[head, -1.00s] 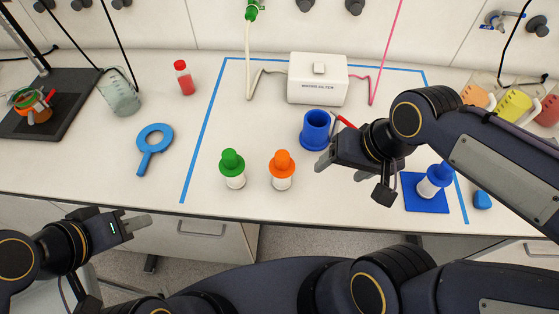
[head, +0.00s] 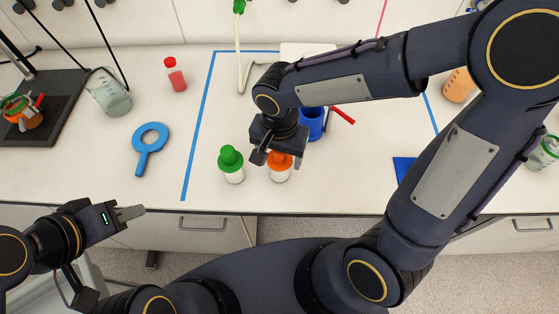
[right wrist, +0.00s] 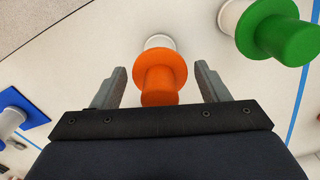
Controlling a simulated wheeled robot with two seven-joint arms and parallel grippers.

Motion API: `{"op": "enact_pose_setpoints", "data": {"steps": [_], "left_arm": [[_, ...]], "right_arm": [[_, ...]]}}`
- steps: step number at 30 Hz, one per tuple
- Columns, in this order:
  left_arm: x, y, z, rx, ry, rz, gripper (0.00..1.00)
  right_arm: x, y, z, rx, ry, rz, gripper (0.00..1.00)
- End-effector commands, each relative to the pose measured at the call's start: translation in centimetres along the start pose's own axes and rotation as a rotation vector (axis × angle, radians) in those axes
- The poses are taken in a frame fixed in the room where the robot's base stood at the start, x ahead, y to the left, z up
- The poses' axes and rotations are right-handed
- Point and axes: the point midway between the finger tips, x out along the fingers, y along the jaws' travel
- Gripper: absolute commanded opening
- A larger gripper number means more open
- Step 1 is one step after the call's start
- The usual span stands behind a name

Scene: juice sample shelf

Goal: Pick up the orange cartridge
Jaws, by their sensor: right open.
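The orange cartridge (head: 280,171), with an orange cap on a white body, stands upright on the bench just right of the green cartridge (head: 231,164). My right gripper (head: 278,157) is above it, and the hand hides part of the orange cap in the head view. In the right wrist view the orange cartridge (right wrist: 160,75) lies between the two open fingers, with gaps on both sides. The green cartridge (right wrist: 275,30) shows to the right there. My left gripper (head: 130,212) is at the bench's front edge, far left; I cannot tell whether its fingers are parted.
A blue cup (head: 312,122) with a red-handled tool stands behind the right hand. A blue magnifier (head: 150,145), a red-capped bottle (head: 175,75) and a beaker (head: 110,92) are at left. A blue mat (head: 403,168) is partly hidden by my right arm.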

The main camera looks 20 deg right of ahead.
Motion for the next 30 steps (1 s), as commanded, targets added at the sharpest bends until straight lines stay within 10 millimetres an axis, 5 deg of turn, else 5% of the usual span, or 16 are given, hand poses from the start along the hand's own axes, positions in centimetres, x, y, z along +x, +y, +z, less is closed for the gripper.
{"op": "enact_pose_setpoints", "data": {"steps": [5, 12, 21, 30], "left_arm": [[-0.2, 0.1, -0.1, 0.000, 0.000, 0.000, 0.32], [-0.1, 0.1, -0.1, 0.000, 0.000, 0.000, 0.32], [-0.1, 0.1, -0.1, 0.000, 0.000, 0.000, 0.32], [-0.2, 0.1, -0.1, 0.000, 0.000, 0.000, 0.32]], "right_arm": [[1.9, 0.0, 0.0, -0.001, -0.001, 0.002, 0.68], [2.1, 0.0, 0.0, 0.000, 0.001, -0.001, 0.68], [2.1, 0.0, 0.0, -0.001, 0.001, -0.001, 0.30], [1.9, 0.0, 0.0, 0.000, 0.001, -0.001, 0.28]]}}
